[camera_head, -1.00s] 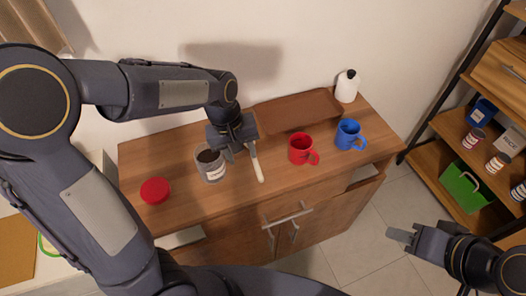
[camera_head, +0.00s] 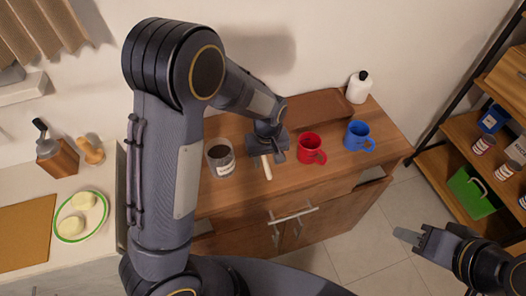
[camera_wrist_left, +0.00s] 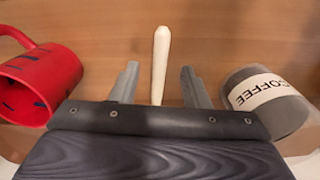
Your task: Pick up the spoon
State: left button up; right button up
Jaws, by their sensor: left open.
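The spoon (camera_head: 266,168) lies on the wooden cabinet top, its pale handle pointing to the front edge. In the left wrist view its handle (camera_wrist_left: 160,58) lies between my open left fingers, apart from both; its other end is hidden by the gripper. My left gripper (camera_head: 270,148) is over the spoon, with its fingers open; it also shows in the left wrist view (camera_wrist_left: 158,88). I cannot tell its exact height above the top. My right gripper (camera_head: 415,240) hangs away to the right over the floor; its opening is unclear.
A coffee can (camera_head: 220,160) stands left of the spoon and a red mug (camera_head: 311,150) right of it, both close to my left gripper. A blue mug (camera_head: 358,137), a white bottle (camera_head: 360,88) and a brown tray (camera_head: 318,106) stand further right and back.

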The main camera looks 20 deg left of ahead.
pick_arm(q)
notch_tip(320, 180, down, 2)
jog(key=shift+f, duration=0.15)
grip_shut()
dwell(0.4)
